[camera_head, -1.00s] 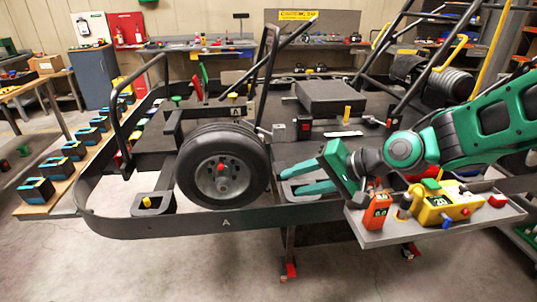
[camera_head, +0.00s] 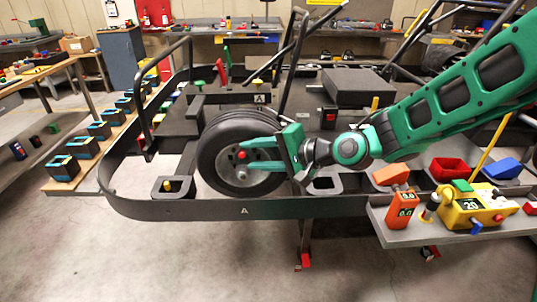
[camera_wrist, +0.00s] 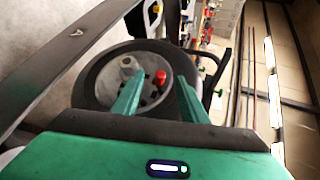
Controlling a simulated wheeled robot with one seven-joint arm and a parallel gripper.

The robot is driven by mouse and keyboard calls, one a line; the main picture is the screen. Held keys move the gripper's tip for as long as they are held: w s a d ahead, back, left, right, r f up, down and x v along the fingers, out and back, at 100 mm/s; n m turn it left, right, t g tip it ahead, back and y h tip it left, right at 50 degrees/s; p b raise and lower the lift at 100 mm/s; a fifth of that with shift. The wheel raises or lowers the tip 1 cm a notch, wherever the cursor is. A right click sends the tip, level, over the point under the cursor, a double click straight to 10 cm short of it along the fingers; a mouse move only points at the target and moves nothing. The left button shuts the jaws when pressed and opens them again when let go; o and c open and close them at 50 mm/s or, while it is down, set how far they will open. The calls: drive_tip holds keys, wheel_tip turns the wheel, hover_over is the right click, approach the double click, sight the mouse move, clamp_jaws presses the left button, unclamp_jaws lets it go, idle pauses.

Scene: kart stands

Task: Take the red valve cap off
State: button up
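The kart wheel (camera_head: 206,160) has a black tyre and a grey rim, and stands at the kart's side. The red valve cap (camera_head: 242,154) sits on the wheel's face; in the wrist view it is the small red knob (camera_wrist: 160,77). My gripper (camera_head: 241,156) is open, with its two green fingers pointing at the wheel. The cap appears between the fingertips in both views, with a gap to each finger. I cannot tell how deep it lies between them. A grey knob (camera_wrist: 126,64) on the wheel shows beside one finger in the wrist view.
The kart's dark frame rail (camera_head: 300,207) runs below the wheel. A grey shelf (camera_head: 400,240) at right holds an orange gauge (camera_head: 403,209), a yellow device (camera_head: 470,211), a red bin (camera_head: 450,169) and a blue bin (camera_head: 502,168).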

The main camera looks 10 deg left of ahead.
drive_tip(key=shift+x, duration=0.9)
clamp_jaws()
drive_tip(key=shift+s+d, duration=0.1)
drive_tip(key=shift+s+d, duration=0.1)
drive_tip(key=shift+s, duration=0.25)
drive_tip(key=shift+s+d+r, duration=0.1)
drive_tip(key=shift+s+r, duration=0.05)
drive_tip(key=shift+s, duration=0.35)
drive_tip(key=shift+s+d+r, duration=0.15)
drive_tip(key=shift+s+r, duration=0.05)
drive_tip(key=shift+s, duration=0.45)
drive_tip(key=shift+s+d+r, duration=0.15)
drive_tip(key=shift+s, duration=0.5)
drive_tip(key=shift+s+d+r, duration=0.15)
drive_tip(key=shift+s+r, duration=0.05)
drive_tip(key=shift+s, duration=0.45)
